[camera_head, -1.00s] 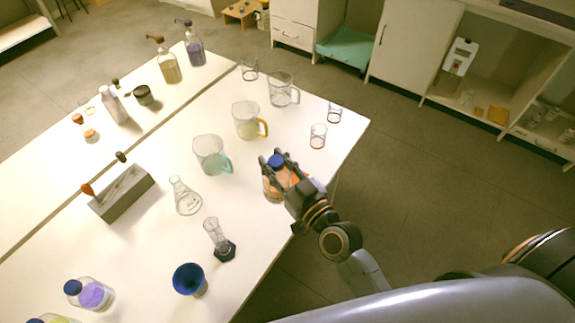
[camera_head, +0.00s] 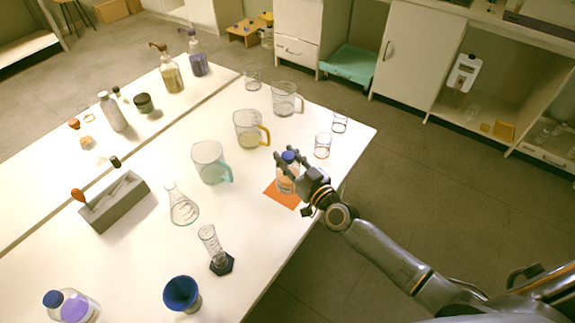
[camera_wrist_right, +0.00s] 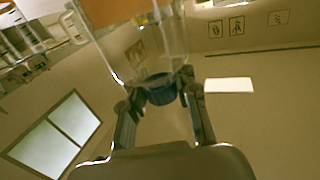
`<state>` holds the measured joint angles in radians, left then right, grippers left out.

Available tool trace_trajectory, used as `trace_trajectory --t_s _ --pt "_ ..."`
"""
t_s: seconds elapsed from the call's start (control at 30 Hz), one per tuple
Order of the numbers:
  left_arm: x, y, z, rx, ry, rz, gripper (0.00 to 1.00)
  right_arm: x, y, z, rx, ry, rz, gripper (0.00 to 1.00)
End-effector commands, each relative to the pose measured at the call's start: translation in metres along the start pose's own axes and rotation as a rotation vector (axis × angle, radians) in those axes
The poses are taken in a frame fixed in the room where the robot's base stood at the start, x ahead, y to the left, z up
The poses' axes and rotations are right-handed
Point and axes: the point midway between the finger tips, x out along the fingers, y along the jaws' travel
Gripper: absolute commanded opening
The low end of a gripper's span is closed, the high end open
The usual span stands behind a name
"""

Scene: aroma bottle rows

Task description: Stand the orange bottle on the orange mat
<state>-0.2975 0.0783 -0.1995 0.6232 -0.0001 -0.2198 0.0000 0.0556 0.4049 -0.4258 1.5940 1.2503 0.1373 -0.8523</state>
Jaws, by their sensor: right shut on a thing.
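The orange bottle (camera_head: 286,185), clear with orange contents and a blue cap, is upright in the head view near the table's right edge. My right gripper (camera_head: 288,165) is shut around its upper part. The orange mat (camera_head: 284,197) lies flat on the table under and in front of the bottle. The bottle's base overlaps the mat in the picture; I cannot tell whether it touches. In the right wrist view, the bottle (camera_wrist_right: 140,45) and its blue cap (camera_wrist_right: 162,90) are between my fingers. My left gripper is out of view.
Small beakers (camera_head: 322,146) stand just behind the bottle. A yellow-handled jug (camera_head: 247,130) and teal-handled jug (camera_head: 207,163) stand to its left. A flask (camera_head: 181,207), a cylinder (camera_head: 212,245) and a blue cup (camera_head: 182,293) stand nearer. The table edge is close on the right.

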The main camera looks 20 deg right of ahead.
Motion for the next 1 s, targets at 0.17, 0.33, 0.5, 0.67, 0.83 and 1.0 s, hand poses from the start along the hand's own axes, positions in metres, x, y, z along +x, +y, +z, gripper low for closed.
trace_trajectory --t_s 0.17,0.33,0.5,0.67,0.83,1.0 --pt "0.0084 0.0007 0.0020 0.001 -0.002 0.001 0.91 0.0010 0.0007 0.0095 0.000 0.007 0.002 0.00" --pt "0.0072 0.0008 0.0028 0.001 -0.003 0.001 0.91 0.0008 0.0004 0.0084 0.000 0.007 0.002 0.00" --pt "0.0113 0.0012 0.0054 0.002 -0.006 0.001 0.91 0.0007 0.0003 0.0136 -0.001 0.006 0.002 0.00" --pt "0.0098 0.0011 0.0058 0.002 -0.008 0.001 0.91 0.0002 0.0001 0.0134 -0.001 0.003 0.001 0.53" --pt "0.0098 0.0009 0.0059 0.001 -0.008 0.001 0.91 0.0002 0.0000 0.0133 0.000 0.003 0.001 0.53" --pt "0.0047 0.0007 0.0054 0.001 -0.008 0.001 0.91 0.0001 0.0000 0.0071 0.001 0.003 0.001 0.53"
